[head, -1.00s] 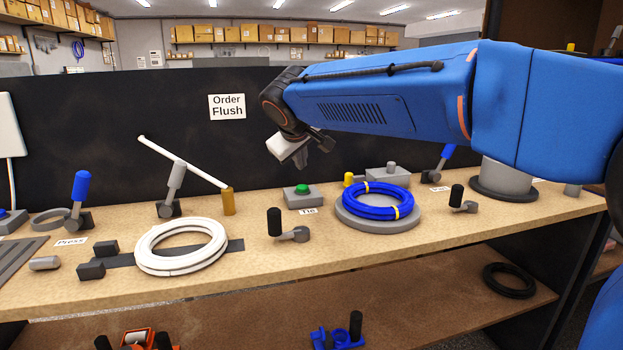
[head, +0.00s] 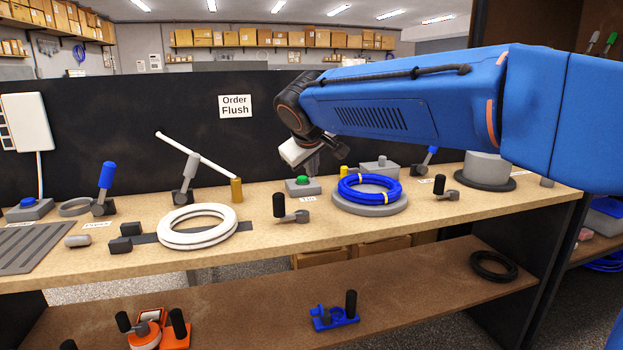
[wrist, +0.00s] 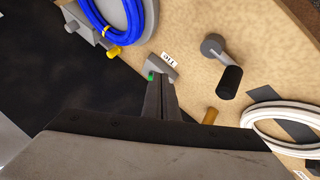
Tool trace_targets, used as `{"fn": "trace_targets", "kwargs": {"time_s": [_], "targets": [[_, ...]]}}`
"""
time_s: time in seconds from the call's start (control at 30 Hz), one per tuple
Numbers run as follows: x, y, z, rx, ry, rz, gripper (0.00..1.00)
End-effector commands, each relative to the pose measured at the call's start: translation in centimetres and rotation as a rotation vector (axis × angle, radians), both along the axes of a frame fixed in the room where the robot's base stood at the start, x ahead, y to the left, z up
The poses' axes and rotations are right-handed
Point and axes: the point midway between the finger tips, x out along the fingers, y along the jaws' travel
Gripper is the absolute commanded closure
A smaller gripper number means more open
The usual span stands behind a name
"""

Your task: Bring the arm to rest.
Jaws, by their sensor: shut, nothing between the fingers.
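My blue arm (head: 400,100) reaches in from the right of the head view, above the bench. My gripper (head: 312,160) hangs at its end, tilted downward, above and behind the green button box. In the wrist view my gripper (wrist: 160,112) shows its two dark fingers pressed together, with nothing between them. The fingertips appear close to the green button (wrist: 151,76) in that view, and partly cover its box. In the head view there is a gap between gripper and bench.
A blue coil (head: 370,187) with yellow ties lies on a grey turntable (head: 370,208). A white coil (head: 198,226) lies left on the bench (head: 300,240). A slanted white rod (head: 195,155), a brass post (head: 236,190) and black-handled levers (head: 279,205) stand up nearby.

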Motion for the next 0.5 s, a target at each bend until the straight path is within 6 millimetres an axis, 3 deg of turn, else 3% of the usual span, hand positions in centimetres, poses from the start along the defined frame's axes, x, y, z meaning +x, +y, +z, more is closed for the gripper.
{"fn": "trace_targets", "kwargs": {"time_s": [0.27, 0.5], "targets": [[-2.7, -5.4, -1.2, 0.029, 0.042, -0.059, 1.0], [-7.5, -12.6, -3.4, 0.082, 0.102, -0.149, 1.0]]}}
